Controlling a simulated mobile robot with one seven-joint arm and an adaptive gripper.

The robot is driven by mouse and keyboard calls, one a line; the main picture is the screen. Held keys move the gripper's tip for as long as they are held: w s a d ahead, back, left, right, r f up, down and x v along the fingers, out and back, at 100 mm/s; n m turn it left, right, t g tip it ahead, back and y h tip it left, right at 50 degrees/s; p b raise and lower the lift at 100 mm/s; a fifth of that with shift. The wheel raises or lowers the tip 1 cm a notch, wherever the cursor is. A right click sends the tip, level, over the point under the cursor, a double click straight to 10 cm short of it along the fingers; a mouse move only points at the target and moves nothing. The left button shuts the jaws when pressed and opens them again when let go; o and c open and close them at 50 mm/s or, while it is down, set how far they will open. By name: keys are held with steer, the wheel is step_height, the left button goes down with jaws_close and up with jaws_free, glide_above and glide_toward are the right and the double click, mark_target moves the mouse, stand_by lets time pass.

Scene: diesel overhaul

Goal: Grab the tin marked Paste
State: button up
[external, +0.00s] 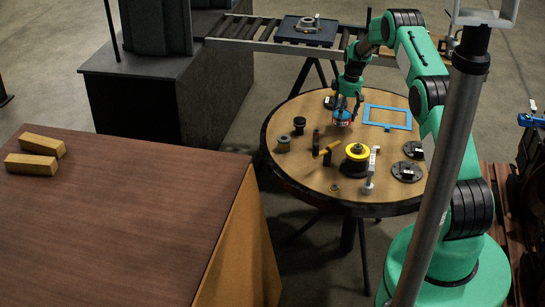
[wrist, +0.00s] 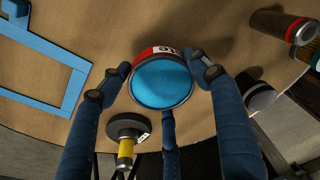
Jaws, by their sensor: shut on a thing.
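A tin (wrist: 162,82) with a blue round end and a red and white label sits between the fingers of my gripper (wrist: 165,75) in the wrist view. Only a few letters of its label show, so I cannot read the full name. In the external view the tin (external: 342,116) is at the tips of my gripper (external: 346,104), over the far part of the round table (external: 306,187). My gripper is shut on it. I cannot tell whether the tin's base touches the table.
A blue frame (external: 387,107) lies right of the tin. In the wrist view, a striped can (wrist: 275,24) stands at right.

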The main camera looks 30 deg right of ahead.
steer(key=s+a, duration=0.1)
steer(key=s, duration=0.3)
steer(key=s+a+r+p, duration=0.1)
steer(key=s+a, duration=0.1)
steer(key=s, duration=0.3)
steer(key=s+a, duration=0.2)
steer(key=s, duration=0.2)
steer(key=shift+s+a+r, duration=0.15)
steer(key=shift+r, duration=0.1)
stand_by(0.4)
